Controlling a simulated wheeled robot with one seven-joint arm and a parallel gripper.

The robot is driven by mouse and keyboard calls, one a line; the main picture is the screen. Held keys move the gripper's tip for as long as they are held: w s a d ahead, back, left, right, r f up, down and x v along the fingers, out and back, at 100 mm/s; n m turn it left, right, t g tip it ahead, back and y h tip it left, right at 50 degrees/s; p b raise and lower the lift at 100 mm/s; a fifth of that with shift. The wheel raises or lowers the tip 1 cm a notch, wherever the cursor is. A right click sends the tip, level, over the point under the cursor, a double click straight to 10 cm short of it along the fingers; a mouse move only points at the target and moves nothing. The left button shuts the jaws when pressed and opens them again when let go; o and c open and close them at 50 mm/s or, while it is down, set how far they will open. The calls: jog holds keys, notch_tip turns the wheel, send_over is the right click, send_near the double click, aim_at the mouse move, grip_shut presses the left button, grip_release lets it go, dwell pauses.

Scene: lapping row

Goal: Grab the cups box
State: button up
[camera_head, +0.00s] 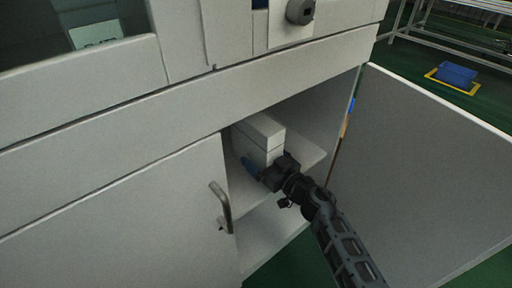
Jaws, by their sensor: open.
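A white box (262,133), likely the cups box, stands on the upper shelf (308,158) inside the open cabinet. A seam runs along its side below the top. My gripper (258,172) reaches in from the lower right and is at the near side of the box, low down. It is open. A blue part shows at its left end, close to the box. Whether the fingers touch the box I cannot tell, as the gripper body hides the box's lower right part.
The right cabinet door (425,165) stands wide open beside my arm. The left door (120,225) is shut and has a metal handle (221,207). A lower shelf (262,235) looks bare. A blue bin (456,75) sits on the green floor at the back right.

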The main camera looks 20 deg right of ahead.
jog(key=c, duration=1.2)
jog(key=shift+r, duration=0.15)
